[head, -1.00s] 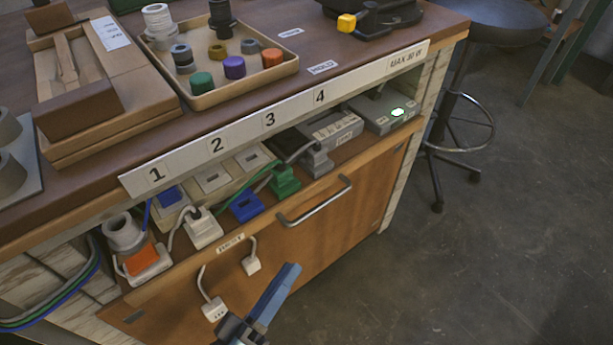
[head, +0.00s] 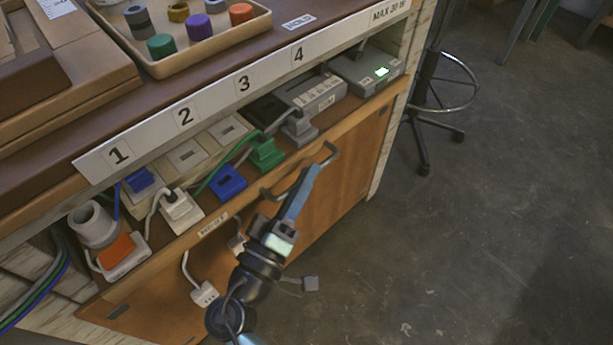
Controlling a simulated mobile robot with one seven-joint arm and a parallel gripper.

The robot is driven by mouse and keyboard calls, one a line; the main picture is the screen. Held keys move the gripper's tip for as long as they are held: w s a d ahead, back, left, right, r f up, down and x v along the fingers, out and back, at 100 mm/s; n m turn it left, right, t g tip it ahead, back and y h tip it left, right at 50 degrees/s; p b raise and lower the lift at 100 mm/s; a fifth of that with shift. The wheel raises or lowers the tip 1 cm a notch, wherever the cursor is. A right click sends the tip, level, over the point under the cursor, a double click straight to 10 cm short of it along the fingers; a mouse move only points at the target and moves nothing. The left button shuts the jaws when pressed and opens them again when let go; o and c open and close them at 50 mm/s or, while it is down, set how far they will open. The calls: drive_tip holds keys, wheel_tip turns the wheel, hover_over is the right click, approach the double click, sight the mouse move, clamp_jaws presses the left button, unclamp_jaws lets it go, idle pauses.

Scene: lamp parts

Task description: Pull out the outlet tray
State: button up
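The outlet tray (head: 346,152) has a brown wooden front with a curved metal handle (head: 331,152) near its top edge. The tray looks closed, its front below the numbered shelf strip. My gripper (head: 312,170) is in front of the tray, with its blue fingers pointing up and right across the handle. The fingertips overlap the handle in the picture; I cannot tell whether they touch it. The fingers look like one narrow shape, so the gap between them does not show. Part of the handle is hidden behind them.
Plugs and blocks, including a green one (head: 266,153) and a blue one (head: 228,183), sit along the ledge above the front. A white plug (head: 204,293) hangs at the lower left. A stool (head: 425,100) stands right; the floor there is clear.

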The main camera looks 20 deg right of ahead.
drive_tip(key=shift+w+d+r, duration=0.1)
drive_tip(key=shift+w+d, duration=0.2)
clamp_jaws()
idle(1.3)
